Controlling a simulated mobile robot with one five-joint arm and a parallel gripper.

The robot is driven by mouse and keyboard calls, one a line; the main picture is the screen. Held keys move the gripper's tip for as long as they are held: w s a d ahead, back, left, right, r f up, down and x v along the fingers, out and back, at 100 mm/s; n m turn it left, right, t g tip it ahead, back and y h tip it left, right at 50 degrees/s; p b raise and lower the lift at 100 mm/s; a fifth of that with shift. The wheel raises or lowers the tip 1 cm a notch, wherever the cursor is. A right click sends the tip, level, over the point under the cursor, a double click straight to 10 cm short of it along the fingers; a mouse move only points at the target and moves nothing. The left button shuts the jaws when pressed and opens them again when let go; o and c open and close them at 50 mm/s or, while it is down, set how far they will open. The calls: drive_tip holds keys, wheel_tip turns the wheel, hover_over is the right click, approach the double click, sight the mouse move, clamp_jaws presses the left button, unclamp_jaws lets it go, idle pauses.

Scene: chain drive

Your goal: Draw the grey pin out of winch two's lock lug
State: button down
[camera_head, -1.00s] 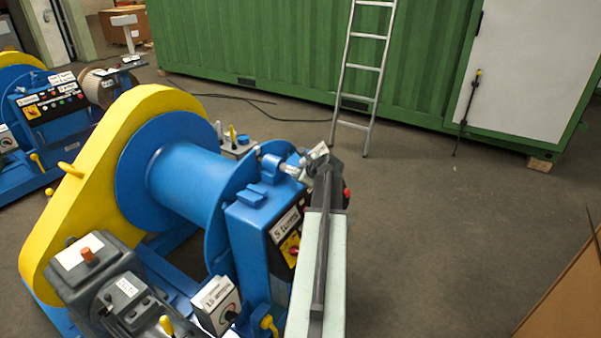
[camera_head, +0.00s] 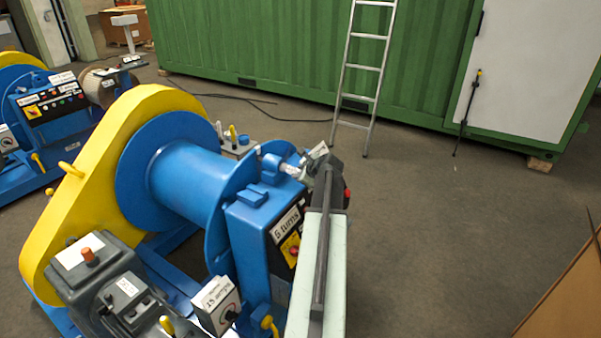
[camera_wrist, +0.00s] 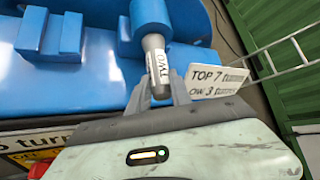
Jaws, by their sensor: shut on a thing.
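The grey pin (camera_wrist: 154,50) has a white label reading TWO and stands out of the blue round lock lug (camera_wrist: 150,18) in the wrist view. Its upper end meets the lug, and how deep it sits is hidden. My gripper (camera_wrist: 158,88) is shut on the pin's lower part, one finger on each side. In the head view my gripper (camera_head: 312,168) is at the top right of the blue winch (camera_head: 188,178), beside the lug (camera_head: 271,164). The pin is small and partly hidden there.
A control box (camera_head: 262,225) stands below the lug. A ladder (camera_head: 363,70) leans on a green container (camera_head: 260,50). Open floor (camera_head: 440,210) lies to the right.

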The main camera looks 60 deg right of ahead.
drive_tip(key=s, duration=1.8)
drive_tip(key=shift+s, duration=0.2)
idle(1.4)
